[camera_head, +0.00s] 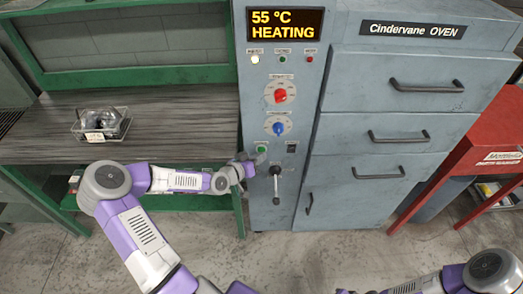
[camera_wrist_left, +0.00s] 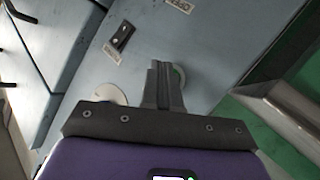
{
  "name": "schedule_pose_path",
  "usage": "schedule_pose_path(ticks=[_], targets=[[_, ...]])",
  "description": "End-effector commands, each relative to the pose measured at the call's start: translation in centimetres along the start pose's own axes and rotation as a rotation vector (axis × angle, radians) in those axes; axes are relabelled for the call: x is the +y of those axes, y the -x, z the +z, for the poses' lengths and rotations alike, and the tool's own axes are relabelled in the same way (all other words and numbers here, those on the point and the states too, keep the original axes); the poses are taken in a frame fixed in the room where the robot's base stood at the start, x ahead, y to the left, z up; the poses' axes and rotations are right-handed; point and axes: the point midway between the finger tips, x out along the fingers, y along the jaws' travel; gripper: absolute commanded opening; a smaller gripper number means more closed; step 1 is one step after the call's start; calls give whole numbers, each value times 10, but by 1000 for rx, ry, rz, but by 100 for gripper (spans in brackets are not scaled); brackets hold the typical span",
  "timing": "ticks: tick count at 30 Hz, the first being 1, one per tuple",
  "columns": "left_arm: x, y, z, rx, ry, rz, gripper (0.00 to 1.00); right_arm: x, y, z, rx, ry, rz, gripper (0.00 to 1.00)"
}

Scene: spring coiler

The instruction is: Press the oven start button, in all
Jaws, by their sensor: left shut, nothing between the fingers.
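The Cindervane oven (camera_head: 413,68) is a tall blue-grey cabinet, and its display (camera_head: 284,24) reads 55 °C HEATING. A green button (camera_head: 261,149) sits low on its control panel, left of a black switch (camera_head: 291,148). My left gripper (camera_head: 256,158) is shut and empty at the panel, beside the green button. In the left wrist view its closed fingertips (camera_wrist_left: 165,68) lie over part of the green button (camera_wrist_left: 179,75). Whether they touch it I cannot tell. The black switch also shows in the left wrist view (camera_wrist_left: 123,35). My right gripper is out of view.
Above are a red knob (camera_head: 280,96), a blue knob (camera_head: 278,128) and indicator lights, the leftmost (camera_head: 255,59) lit. A lever (camera_head: 276,183) projects below the button. A workbench (camera_head: 170,118) with a wire basket (camera_head: 101,125) stands left. A red table (camera_head: 487,140) stands right.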

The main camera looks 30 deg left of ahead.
Motion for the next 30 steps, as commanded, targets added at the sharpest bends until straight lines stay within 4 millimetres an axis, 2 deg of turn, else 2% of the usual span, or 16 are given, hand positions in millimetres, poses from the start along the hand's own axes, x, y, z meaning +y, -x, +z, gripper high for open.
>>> schedule_pose_path(ticks=[14, 30], targets=[[4, 6, 5, -1, 0, 0, 0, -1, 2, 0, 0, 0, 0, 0], [28, 39, 28, -1, 0, 0, 0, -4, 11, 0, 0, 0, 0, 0]])
